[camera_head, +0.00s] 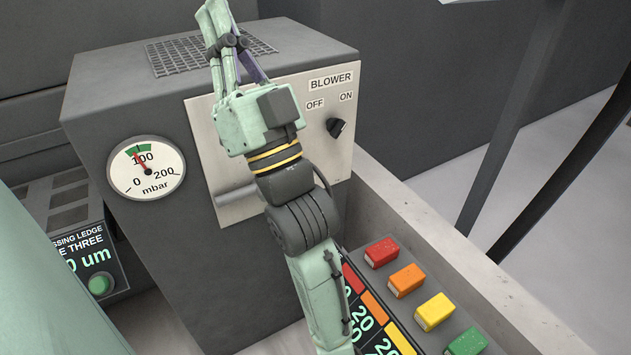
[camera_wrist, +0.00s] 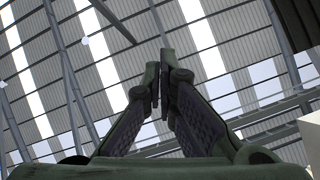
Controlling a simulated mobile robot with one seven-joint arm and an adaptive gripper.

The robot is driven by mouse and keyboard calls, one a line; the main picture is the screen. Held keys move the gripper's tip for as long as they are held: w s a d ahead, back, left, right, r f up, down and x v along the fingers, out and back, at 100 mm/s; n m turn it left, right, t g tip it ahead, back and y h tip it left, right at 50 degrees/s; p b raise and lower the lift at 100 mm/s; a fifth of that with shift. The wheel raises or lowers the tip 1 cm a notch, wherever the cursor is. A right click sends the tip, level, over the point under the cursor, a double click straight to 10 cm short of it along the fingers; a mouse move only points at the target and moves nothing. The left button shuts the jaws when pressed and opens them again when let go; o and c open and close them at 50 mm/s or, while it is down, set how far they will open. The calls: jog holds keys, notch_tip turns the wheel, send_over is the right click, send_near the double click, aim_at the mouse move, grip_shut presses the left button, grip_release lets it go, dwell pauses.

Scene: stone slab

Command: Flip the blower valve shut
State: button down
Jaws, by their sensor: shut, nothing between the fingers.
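A grey box carries a pale panel (camera_head: 320,165) labelled BLOWER, with OFF and ON marks. A black knob (camera_head: 335,127) sits below these marks on the panel's right; I cannot tell exactly which mark it points to. A grey rounded bar (camera_head: 236,195) lies across the panel's lower left, its right end hidden by my arm. I cannot tell whether the knob or the bar is the valve. My gripper (camera_head: 213,10) is shut and empty, pointing up above the panel, apart from the knob. In the wrist view its fingers (camera_wrist: 164,80) are together against the roof.
A round mbar gauge (camera_head: 146,168) is on the box's left face, its needle in the green. A mesh grille (camera_head: 210,50) is on top. Red, orange, yellow and green blocks (camera_head: 408,281) line the lower right, beside a stone ledge (camera_head: 440,240). Dark posts (camera_head: 510,120) stand at right.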

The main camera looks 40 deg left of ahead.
jog(key=w+d+f+m+t+h+b, duration=0.15)
jog(key=w+f+m+h, duration=0.25)
jog(key=w+f+m, duration=0.65)
jog(key=w+d+f+m+t+h+b, duration=0.15)
jog(key=w+f+m+h, duration=0.45)
jog(key=f, duration=0.8)
jog(key=d+f+m+g+b, duration=0.1)
jog(key=d+f+m, duration=0.2)
jog(key=f, duration=0.4)
jog(key=w+d+f+m+g+h+b, duration=0.1)
jog(key=d+f+m+g, duration=0.1)
jog(key=f+m, duration=0.4)
jog(key=shift+w+d+f, duration=0.2)
jog(key=shift+d+f, duration=0.2)
jog(key=shift+d, duration=0.35)
jog(key=shift+a, duration=0.1)
jog(key=w+a+r+p, duration=0.1)
jog(key=a+r+p, duration=0.1)
jog(key=a, duration=0.9)
jog(key=shift+r+p, duration=0.3)
jog(key=shift+r, duration=0.25)
